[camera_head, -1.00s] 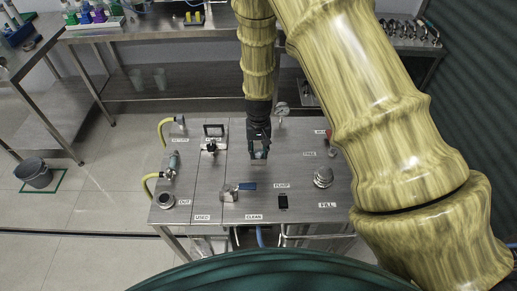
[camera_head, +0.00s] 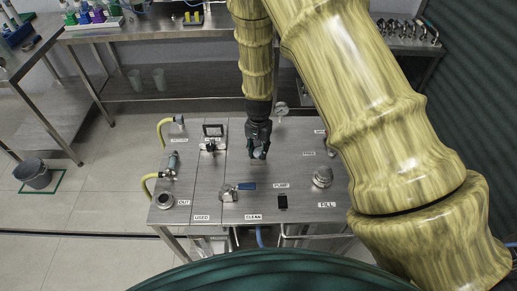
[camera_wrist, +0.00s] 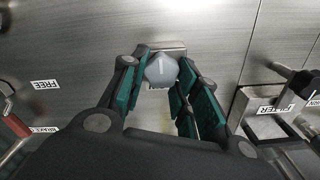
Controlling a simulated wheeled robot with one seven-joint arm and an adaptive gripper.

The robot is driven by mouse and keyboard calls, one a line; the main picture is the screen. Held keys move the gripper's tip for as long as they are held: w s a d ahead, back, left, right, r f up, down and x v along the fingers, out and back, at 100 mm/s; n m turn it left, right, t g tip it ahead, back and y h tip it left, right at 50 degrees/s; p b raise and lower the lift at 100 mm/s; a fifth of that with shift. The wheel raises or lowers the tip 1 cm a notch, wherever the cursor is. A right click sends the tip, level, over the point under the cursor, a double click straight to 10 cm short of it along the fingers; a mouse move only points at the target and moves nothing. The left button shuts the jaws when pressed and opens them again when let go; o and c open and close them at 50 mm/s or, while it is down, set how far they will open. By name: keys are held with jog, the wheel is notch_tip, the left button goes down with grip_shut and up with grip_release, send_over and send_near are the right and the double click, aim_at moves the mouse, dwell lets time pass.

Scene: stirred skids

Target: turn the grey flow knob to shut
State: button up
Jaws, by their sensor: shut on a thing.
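The grey flow knob (camera_wrist: 161,70) is a faceted grey cap with a pale line on its face, in front of a small metal plate on the steel top in the wrist view. My gripper (camera_wrist: 157,76) is shut on it, one teal-padded finger on each side. In the head view my gripper (camera_head: 258,154) points down at the middle of the skid top, and its fingers hide most of the knob. A label beneath the knob is mostly covered, so I cannot read it.
The steel skid top (camera_head: 215,180) carries a blue-handled valve (camera_head: 240,187), a round cap (camera_head: 322,177) at right, a black-handled fitting (camera_head: 212,145) and a gauge (camera_head: 281,109) behind. In the wrist view, a FILTER label (camera_wrist: 278,107) is right and a red handle (camera_wrist: 17,125) left.

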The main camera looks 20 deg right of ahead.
jog(key=o, duration=1)
notch_tip(320, 180, up, 12)
dwell(0.4)
